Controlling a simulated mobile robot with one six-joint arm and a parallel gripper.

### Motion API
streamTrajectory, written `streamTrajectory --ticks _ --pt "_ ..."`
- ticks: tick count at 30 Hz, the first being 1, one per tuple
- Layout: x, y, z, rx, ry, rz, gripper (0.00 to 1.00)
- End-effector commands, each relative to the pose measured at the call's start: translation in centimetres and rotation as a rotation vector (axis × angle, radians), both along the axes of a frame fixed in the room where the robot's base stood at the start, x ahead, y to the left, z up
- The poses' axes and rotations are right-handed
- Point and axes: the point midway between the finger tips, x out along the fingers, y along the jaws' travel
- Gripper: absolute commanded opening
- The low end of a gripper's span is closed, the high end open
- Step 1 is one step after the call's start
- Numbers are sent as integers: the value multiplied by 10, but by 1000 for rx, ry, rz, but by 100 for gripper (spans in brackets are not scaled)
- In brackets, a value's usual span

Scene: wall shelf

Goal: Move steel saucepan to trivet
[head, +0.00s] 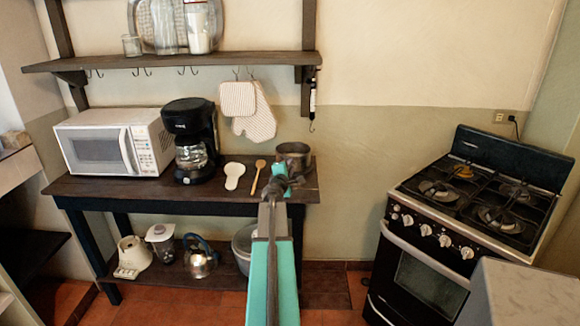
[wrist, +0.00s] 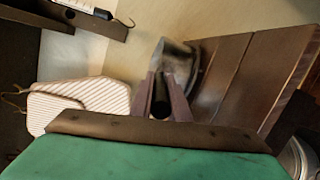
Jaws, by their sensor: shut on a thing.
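The steel saucepan (head: 294,152) is at the right end of the dark wooden table, partly hidden by my arm. In the wrist view the saucepan (wrist: 176,58) shows just beyond my fingers. My gripper (head: 277,182) is at the saucepan's near side. In the wrist view my gripper (wrist: 162,100) has its fingers on either side of the dark handle and is shut on it. I cannot tell whether the pan touches the tabletop. I cannot clearly make out a trivet; a dark curved edge shows beside the pan in the wrist view.
On the table (head: 130,187) are a microwave (head: 95,148), a coffee maker (head: 190,130), a white spoon rest (head: 234,175) and a wooden spoon (head: 258,176). Oven mitts (head: 255,122) hang above, under the wall shelf (head: 180,60). A stove (head: 450,225) stands right, across a gap.

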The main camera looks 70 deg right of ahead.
Motion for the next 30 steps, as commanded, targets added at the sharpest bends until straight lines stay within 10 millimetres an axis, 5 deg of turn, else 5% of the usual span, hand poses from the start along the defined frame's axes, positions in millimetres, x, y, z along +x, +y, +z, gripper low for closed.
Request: streamTrajectory --ticks 15,16,19,30 --pt "-3 -2 -1 -4 0 -3 0" --pt "-3 -2 -4 0 0 -5 17" --pt "-3 -2 -4 0 0 -5 34" --pt "-4 -2 -3 0 1 -6 34"
